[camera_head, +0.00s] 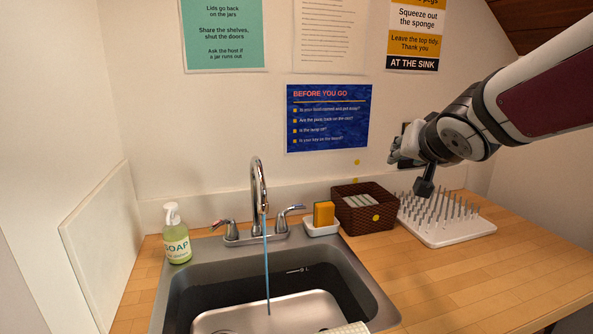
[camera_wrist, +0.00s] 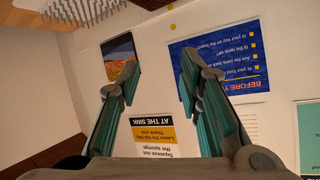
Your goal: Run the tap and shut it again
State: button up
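The chrome tap (camera_head: 258,185) stands at the back of the steel sink (camera_head: 375,297). A thin blue stream of water (camera_head: 267,265) runs from its spout down into the basin. The left lever handle (camera_head: 222,226) points left and has a reddish mark. The right lever handle (camera_head: 288,215) points right and has a bluish mark. My gripper (camera_head: 396,155) is up at the right, above the basket and rack, well apart from the tap. In the wrist view its two fingers (camera_wrist: 158,66) are spread, with nothing between them. The tap is not in the wrist view.
A soap bottle (camera_head: 176,236) stands left of the sink. A sponge (camera_head: 324,213) in a white holder, a brown basket (camera_head: 366,227) and a pegged drying rack (camera_head: 450,237) stand to the right. The wooden counter (camera_head: 455,280) is clear at the front right. Posters hang behind.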

jog(key=s+a+f+n+g+p, duration=0.1)
jog(key=s+f+g, duration=0.1)
jog(key=s, duration=0.9)
jog(key=s+f+n+g, duration=0.1)
jog(key=s+f+g, duration=0.2)
jog(key=s, duration=0.9)
jog(key=s+a+f+n+g+p, duration=0.1)
jog(key=s+f+g, duration=0.2)
jog(key=s, duration=0.8)
jog(key=shift+s+a+f+n+y+p, duration=0.3)
jog(key=shift+s+f+n+y, duration=0.1)
jog(key=shift+f, duration=0.15)
jog(key=shift+w, duration=0.1)
